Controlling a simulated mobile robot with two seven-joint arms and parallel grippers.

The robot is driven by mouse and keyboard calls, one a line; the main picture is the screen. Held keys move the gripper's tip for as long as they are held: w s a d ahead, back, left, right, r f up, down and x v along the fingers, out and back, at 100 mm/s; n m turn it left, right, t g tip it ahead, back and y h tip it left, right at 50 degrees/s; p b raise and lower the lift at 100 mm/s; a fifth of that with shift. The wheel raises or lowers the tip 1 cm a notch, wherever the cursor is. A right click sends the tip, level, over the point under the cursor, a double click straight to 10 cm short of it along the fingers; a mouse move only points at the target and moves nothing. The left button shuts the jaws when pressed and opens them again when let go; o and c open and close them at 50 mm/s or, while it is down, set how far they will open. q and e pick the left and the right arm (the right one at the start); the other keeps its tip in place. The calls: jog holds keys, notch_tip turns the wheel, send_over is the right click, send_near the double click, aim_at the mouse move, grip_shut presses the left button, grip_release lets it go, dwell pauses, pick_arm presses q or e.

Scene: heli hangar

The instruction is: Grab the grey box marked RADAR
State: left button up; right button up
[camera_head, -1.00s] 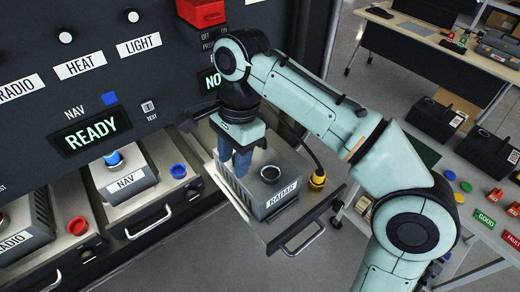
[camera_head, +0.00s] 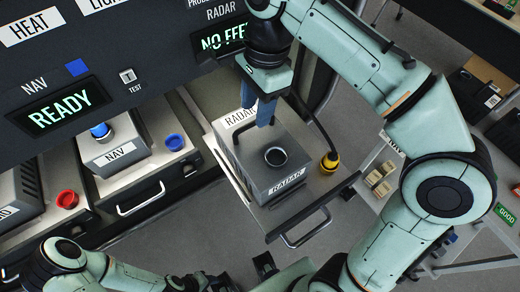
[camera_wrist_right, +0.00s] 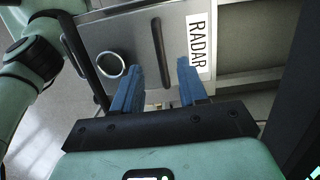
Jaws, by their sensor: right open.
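The grey box marked RADAR (camera_head: 262,158) sits on a pulled-out tray (camera_head: 312,206) below the panel. It has a round dark port on top and a white RADAR label on its front. My right gripper (camera_head: 257,112) is over the back part of the box, fingers pointing down. Contact cannot be told. My left arm shows at the bottom left; its jaws are unclear.
A NAV box (camera_head: 112,150) with a blue knob sits in the neighbouring tray to the left. The tray's front handle (camera_head: 305,228) sticks out. A table with small items is at the right.

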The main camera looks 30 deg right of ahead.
aim_at(255, 115)
jog(key=shift+a+f+b, duration=0.15)
jog(key=shift+f+b, duration=0.25)
jog(key=shift+f, duration=1.1)
jog(key=shift+w, duration=0.1)
grip_shut()
jog(key=shift+r, duration=0.1)
